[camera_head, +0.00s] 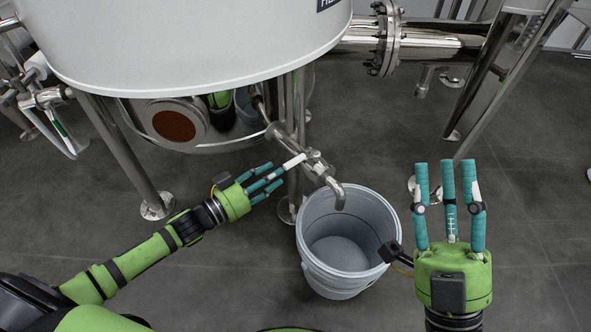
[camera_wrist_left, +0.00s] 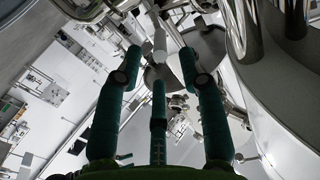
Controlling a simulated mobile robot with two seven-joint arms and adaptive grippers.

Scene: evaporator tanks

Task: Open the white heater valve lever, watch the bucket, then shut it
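The white valve lever (camera_head: 292,162) sticks out to the left from a steel outlet pipe under the white tank. The pipe's curved spout (camera_head: 338,190) hangs over the grey bucket (camera_head: 310,275). No stream shows at the spout, and the bucket looks empty. My left gripper (camera_head: 270,178) is open, with its fingertips just short of or beside the lever; I cannot tell if they touch. In the left wrist view, the white lever (camera_wrist_left: 159,42) shows just past and between the fingertips. My right gripper (camera_head: 447,168) is open and empty, right of the bucket.
The white tank (camera_head: 190,40) overhangs the valve. Its steel legs (camera_head: 130,150) stand left of and behind my left gripper. A flanged pipe (camera_head: 420,42) and more steel legs (camera_head: 505,70) are at upper right. The dark tiled floor (camera_head: 230,270) is clear left of the bucket.

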